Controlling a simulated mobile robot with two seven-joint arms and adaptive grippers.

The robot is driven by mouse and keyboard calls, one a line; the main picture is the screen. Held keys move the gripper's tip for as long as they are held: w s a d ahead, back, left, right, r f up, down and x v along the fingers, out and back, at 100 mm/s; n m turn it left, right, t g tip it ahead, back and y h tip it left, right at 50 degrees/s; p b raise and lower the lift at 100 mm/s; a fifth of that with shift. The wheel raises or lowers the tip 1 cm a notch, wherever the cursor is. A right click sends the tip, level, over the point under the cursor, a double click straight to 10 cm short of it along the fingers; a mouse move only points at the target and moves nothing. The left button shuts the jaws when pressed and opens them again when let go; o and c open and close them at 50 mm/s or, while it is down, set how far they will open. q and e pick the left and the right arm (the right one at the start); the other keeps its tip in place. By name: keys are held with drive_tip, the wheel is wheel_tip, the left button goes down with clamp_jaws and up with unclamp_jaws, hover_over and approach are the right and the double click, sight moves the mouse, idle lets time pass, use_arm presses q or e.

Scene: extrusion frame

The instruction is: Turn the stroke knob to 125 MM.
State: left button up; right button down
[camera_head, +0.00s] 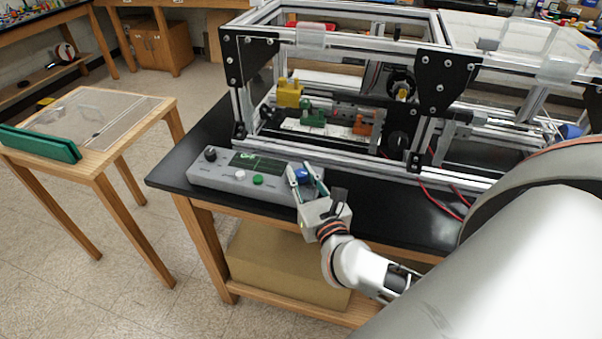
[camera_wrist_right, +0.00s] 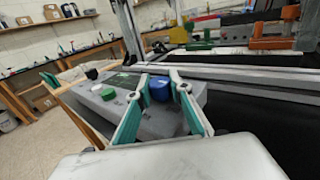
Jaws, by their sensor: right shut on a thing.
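A grey control box (camera_head: 225,180) lies on the black bench top. It carries a dark screen (camera_head: 258,162), a black knob (camera_head: 210,154) at its left end and a blue knob (camera_head: 302,173) at its right end. My right gripper (camera_head: 306,172) reaches in from the right, its green-padded fingers shut on the blue knob. In the right wrist view the blue knob (camera_wrist_right: 160,88) sits between the two fingertips. The knob labels and the screen text are too small to read. My left gripper is out of view.
A white button (camera_head: 239,175) and a green button (camera_head: 258,180) sit on the box's front. The aluminium extrusion frame (camera_head: 330,148) stands close behind the box, with red cables (camera_head: 440,200) at its right. A wooden side table (camera_head: 100,165) stands at the left across open floor.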

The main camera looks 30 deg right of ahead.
drive_tip(key=n+y, duration=0.2)
drive_tip(key=shift+d+y+b, duration=0.1)
drive_tip(key=shift+y+b, duration=0.2)
drive_tip(key=shift+y, duration=0.1)
drive_tip(key=shift+f+n+y+b, duration=0.15)
drive_tip(key=shift+n+y+b, duration=0.6)
drive_tip(key=shift+y, duration=0.45)
drive_tip(key=n+y+b, duration=0.1)
drive_tip(key=y+b, duration=0.1)
drive_tip(key=n+y+b, duration=0.2)
drive_tip(key=y, duration=0.1)
drive_tip(key=shift+f+g, duration=0.1)
drive_tip(key=shift+g, duration=0.2)
drive_tip(key=shift+n+g+y+b, duration=0.3)
drive_tip(key=shift+n+y+b, duration=0.3)
drive_tip(key=shift+y, duration=0.1)
drive_tip(key=shift+r, duration=0.3)
drive_tip(key=c, duration=1.8)
unclamp_jaws()
